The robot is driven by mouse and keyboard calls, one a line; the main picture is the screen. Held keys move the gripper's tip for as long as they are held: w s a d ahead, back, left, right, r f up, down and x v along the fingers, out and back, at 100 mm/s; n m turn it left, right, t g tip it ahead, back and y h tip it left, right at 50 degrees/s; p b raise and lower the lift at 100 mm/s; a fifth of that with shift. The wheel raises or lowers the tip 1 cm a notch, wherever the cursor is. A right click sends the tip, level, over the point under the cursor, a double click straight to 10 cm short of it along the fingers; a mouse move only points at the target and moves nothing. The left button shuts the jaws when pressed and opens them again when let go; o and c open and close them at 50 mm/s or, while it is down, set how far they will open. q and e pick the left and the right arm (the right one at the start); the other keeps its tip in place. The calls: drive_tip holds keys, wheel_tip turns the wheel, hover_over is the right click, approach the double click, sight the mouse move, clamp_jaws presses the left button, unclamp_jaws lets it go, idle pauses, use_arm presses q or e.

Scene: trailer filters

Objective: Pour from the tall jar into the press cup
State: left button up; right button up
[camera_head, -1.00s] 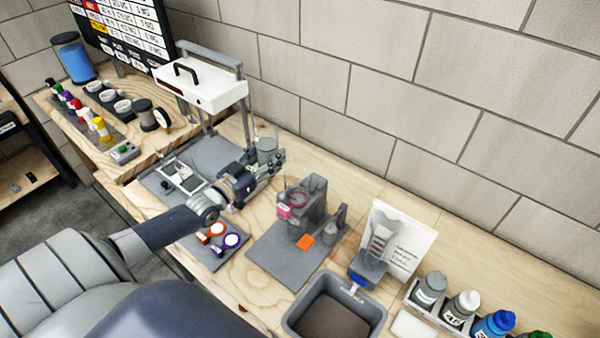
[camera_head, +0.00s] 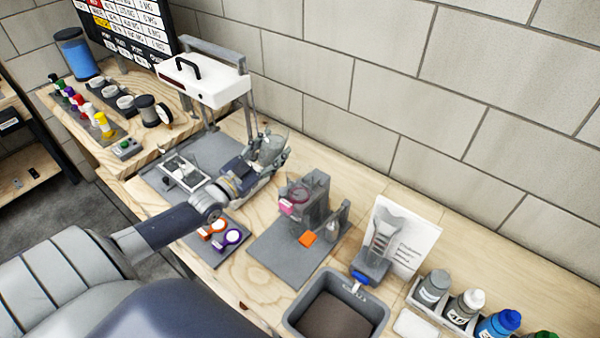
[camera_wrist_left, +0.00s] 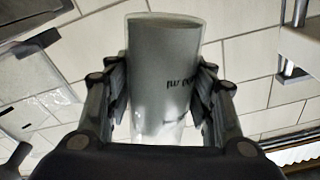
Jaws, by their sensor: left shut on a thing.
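My left gripper (camera_head: 266,162) is shut on the tall jar (camera_head: 271,150), beside the right post of the white-topped press (camera_head: 205,82). In the left wrist view the tall jar (camera_wrist_left: 165,75) is a clear cylinder with grey contents and dark markings, and the fingers of my left gripper (camera_wrist_left: 165,95) press on both its sides. In the head view the jar looks tilted. I cannot make out the press cup for certain. The press stands over a grey base plate (camera_head: 215,150), partly hidden by my left arm. My right gripper is not in view.
A grey stand (camera_head: 308,205) with a pink piece and an orange square is right of my arm. Orange and purple round pieces lie in front. A grey bin (camera_head: 290,325), a scoop-like holder (camera_head: 375,255) and several bottles (camera_head: 465,305) stand farther right. A block wall closes the back.

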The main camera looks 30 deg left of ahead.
use_arm(q)
drive_tip(key=shift+s+d+m+b, duration=0.1)
drive_tip(key=shift+d+m+b, duration=0.1)
drive_tip(key=shift+m+b, duration=0.45)
drive_tip(key=shift+s+d+m+b, duration=0.1)
drive_tip(key=shift+d+m+b, duration=0.15)
drive_tip(key=shift+m, duration=0.7)
drive_tip(key=shift+f+m+t+h+b, duration=0.15)
drive_tip(key=shift+m+t+h+b, duration=0.15)
drive_tip(key=shift+m+h+b, duration=0.15)
drive_tip(key=shift+m+b, duration=0.5)
drive_tip(key=shift+m, duration=0.15)
drive_tip(key=shift+w+a+r+m, duration=0.1)
drive_tip(key=shift+a+r+m, duration=0.05)
drive_tip(key=shift+r+m, duration=0.25)
drive_tip(key=shift+a+r+m+h, duration=0.15)
drive_tip(key=shift+r+m+h, duration=0.1)
drive_tip(key=shift+r+m, duration=0.3)
drive_tip(key=shift+a+f+m+b, duration=0.1)
drive_tip(key=shift+m+b, duration=0.55)
idle(0.5)
drive_tip(key=shift+m+h+b, duration=0.4)
drive_tip(key=shift+m+b, duration=0.05)
drive_tip(key=shift+m, duration=0.05)
idle(0.4)
